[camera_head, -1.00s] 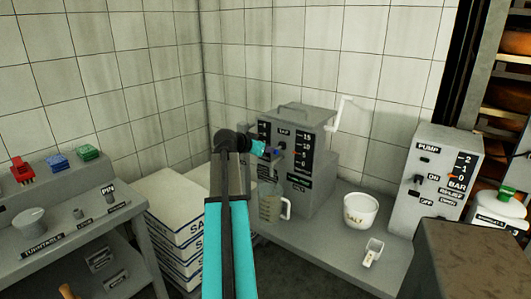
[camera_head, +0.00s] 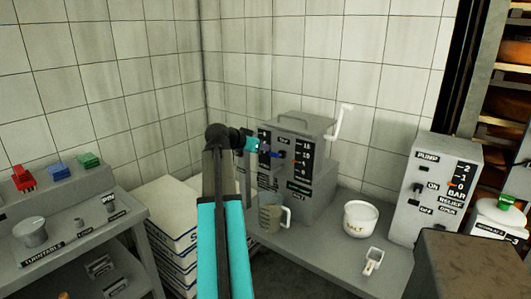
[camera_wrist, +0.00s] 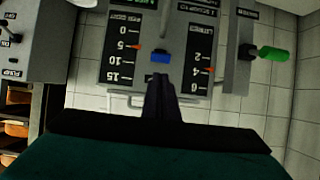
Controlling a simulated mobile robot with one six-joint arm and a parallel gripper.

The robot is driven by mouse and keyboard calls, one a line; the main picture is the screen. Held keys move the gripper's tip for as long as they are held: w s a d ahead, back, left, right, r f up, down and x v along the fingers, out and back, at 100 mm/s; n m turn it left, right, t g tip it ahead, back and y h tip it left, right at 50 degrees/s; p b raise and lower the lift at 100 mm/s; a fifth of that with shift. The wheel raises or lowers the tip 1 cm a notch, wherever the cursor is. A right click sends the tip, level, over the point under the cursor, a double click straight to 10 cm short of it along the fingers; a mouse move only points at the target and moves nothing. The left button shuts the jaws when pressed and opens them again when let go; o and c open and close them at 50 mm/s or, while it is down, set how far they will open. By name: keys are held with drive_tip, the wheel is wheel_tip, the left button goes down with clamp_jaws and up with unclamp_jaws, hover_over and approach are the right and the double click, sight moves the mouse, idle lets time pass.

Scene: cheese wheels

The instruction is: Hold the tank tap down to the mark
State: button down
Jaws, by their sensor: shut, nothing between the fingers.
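The grey tank (camera_head: 310,180) stands on the bench by the tiled wall. Its blue tap (camera_wrist: 160,56) shows in the wrist view, between two black scales. The left scale's red pointer (camera_wrist: 136,47) is near 5; the right scale's red pointer (camera_wrist: 208,70) is near 4. My gripper (camera_wrist: 161,82) is shut and empty, with its fingertips just short of the blue tap in that picture; I cannot tell whether they touch. In the head view my gripper (camera_head: 270,153) is at the tank's front. A clear measuring jug (camera_head: 270,216) stands below, partly hidden by my arm.
A white salt tub (camera_head: 360,220) and a scoop (camera_head: 373,260) are to the right on the bench. The pump box (camera_head: 434,190) stands beyond. Stacked salt sacks (camera_head: 165,225) are left of my arm. A green handle (camera_wrist: 272,52) shows beside the tank in the wrist view.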

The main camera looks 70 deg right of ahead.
drive_tip(key=r+v, duration=0.1)
drive_tip(key=v, duration=0.6)
drive_tip(key=shift+d, duration=0.2)
